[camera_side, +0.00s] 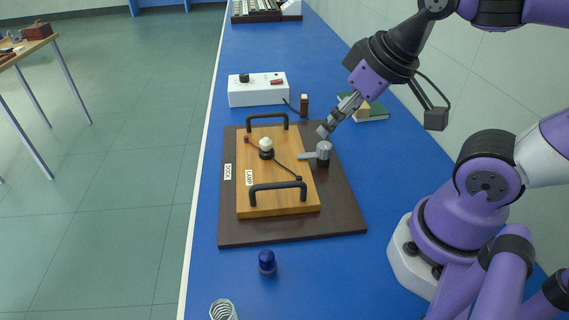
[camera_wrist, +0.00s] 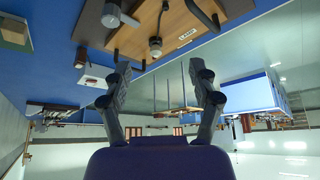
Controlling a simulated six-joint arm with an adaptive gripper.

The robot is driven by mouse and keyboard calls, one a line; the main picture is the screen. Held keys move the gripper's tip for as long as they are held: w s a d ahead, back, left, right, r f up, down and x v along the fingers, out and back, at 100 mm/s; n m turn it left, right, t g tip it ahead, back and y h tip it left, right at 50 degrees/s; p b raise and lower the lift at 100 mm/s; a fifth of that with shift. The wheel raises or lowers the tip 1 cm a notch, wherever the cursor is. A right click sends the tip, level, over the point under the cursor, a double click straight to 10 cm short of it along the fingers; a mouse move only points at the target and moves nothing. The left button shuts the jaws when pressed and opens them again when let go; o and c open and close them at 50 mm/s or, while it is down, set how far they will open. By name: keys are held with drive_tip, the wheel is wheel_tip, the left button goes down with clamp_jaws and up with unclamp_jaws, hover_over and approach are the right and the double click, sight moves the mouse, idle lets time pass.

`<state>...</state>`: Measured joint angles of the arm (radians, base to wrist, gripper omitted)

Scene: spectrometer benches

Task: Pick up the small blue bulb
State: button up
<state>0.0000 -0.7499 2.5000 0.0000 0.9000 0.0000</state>
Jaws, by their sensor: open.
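The small blue bulb (camera_side: 267,262) stands upright on the blue bench in the side view, in front of the dark dock board (camera_side: 340,218). I do not make it out in the wrist view. My gripper (camera_side: 326,129) is open and empty. It is above the back right part of the board, well behind and to the right of the bulb. In the wrist view the fingers of my gripper (camera_wrist: 160,72) are spread apart with nothing between them.
A wooden lamp base (camera_side: 270,189) with two black handles, a white bulb (camera_side: 266,143) and a grey lever (camera_side: 323,152) sits on the board.

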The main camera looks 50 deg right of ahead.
drive_tip(key=shift+a, duration=0.1)
drive_tip(key=g, duration=0.6)
hover_over(266, 255)
drive_tip(key=shift+m, duration=0.4)
wheel_tip(266, 255, down, 6)
drive_tip(key=shift+s+f, duration=0.1)
wheel_tip(266, 255, down, 4)
drive_tip(key=shift+r, duration=0.1)
wheel_tip(266, 255, down, 6)
drive_tip(key=shift+f, duration=0.1)
drive_tip(key=c, duration=1)
